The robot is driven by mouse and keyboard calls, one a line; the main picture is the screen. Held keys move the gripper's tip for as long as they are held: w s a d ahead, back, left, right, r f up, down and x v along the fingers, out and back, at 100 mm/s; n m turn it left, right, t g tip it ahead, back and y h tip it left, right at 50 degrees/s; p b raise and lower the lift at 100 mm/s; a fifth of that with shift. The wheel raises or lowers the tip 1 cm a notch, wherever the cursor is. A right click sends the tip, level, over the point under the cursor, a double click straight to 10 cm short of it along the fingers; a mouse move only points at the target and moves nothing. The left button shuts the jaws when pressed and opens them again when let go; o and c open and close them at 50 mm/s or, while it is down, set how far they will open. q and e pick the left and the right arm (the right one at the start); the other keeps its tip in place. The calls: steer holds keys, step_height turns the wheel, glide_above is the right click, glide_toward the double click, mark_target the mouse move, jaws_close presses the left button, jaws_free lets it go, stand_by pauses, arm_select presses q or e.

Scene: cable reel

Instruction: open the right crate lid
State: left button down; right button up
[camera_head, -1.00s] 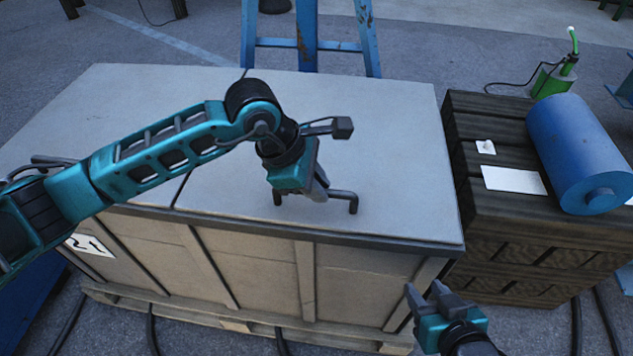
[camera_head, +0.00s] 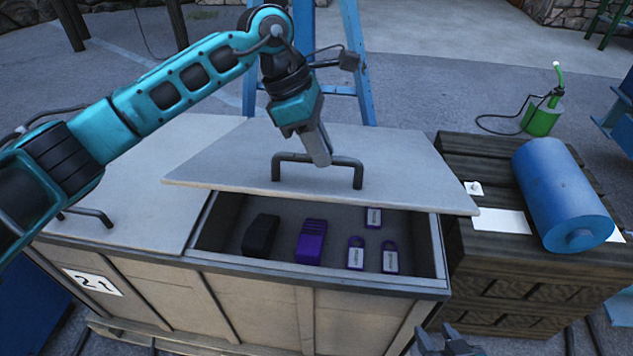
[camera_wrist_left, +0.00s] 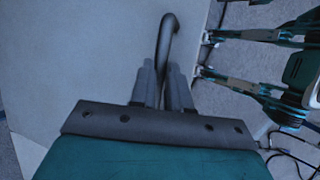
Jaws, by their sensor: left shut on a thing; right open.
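The right crate lid (camera_head: 400,165) is a grey panel, tilted up at its front edge above the crate (camera_head: 290,300). Its dark bar handle (camera_head: 290,156) is held by my left gripper (camera_head: 322,160), which is shut on it. In the left wrist view the handle (camera_wrist_left: 167,35) runs between the closed fingers (camera_wrist_left: 162,88). Inside the opening lie a black block (camera_head: 261,235), a purple block (camera_head: 310,240) and several purple tags with white labels (camera_head: 356,254). My right gripper (camera_head: 447,338) is at the bottom edge, open and empty, mostly cut off.
The left crate lid (camera_head: 130,190) lies flat, with its own handle (camera_head: 88,214). A dark wooden crate (camera_head: 520,280) to the right carries a blue cylinder (camera_head: 565,190) and white papers (camera_head: 500,221). A green can (camera_head: 542,118) and a blue ladder (camera_head: 355,60) stand behind.

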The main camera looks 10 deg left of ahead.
arm_select(q)
steer(key=w+r+p, duration=0.2)
steer(key=w+r, duration=0.5)
steer(key=r, duration=0.1)
steer(key=shift+r+p, duration=0.35)
arm_select(e)
steer(key=shift+s+d+r, duration=0.1)
steer(key=shift+r, duration=0.65)
steer(key=shift+s+d+r, duration=0.1)
steer(key=shift+r, duration=0.65)
